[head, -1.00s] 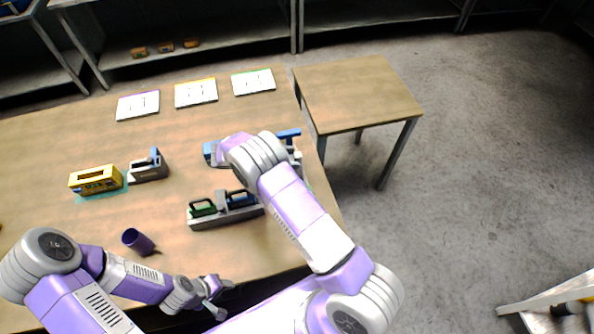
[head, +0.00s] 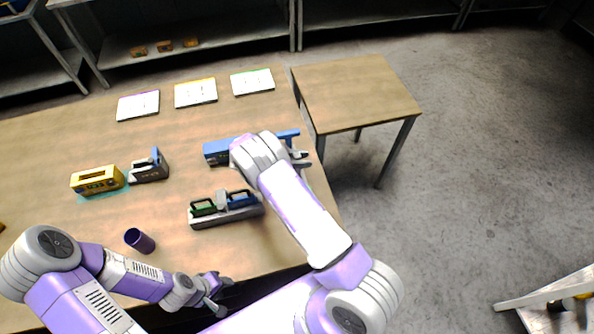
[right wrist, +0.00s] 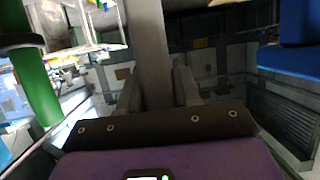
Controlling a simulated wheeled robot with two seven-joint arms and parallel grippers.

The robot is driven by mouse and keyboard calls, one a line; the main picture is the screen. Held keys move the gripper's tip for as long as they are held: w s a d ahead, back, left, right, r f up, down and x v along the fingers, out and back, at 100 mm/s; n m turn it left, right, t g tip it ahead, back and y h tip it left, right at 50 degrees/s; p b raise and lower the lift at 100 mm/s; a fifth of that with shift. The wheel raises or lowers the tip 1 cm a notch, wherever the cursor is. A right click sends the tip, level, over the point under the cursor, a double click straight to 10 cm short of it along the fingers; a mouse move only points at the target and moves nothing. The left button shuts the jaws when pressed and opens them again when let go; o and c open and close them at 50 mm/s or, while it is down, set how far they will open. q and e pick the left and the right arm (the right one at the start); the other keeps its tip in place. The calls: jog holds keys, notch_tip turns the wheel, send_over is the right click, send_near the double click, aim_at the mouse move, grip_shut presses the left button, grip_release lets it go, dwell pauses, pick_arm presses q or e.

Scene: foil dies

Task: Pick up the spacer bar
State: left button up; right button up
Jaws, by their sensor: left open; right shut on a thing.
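In the right wrist view a grey upright bar, which looks like the spacer bar (right wrist: 150,45), stands between the fingers of my right gripper (right wrist: 158,92). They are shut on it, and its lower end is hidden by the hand. In the head view my right arm reaches over the table beside a long blue piece (head: 218,152); the arm covers most of the hand, so its grip is unclear there. My left gripper (head: 218,288) is open and empty at the table's front edge.
A grey holder (head: 228,215) with green and blue handled pieces stands in front of the right arm. A purple cup (head: 139,240), yellow box (head: 97,180) and grey block (head: 149,171) are left. White cards (head: 196,92) lie behind. A bare side table (head: 356,90) stands right.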

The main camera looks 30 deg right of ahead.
jog(key=shift+r, duration=0.1)
grip_shut()
notch_tip(320, 180, up, 10)
jog(key=shift+b, duration=0.4)
dwell(1.0)
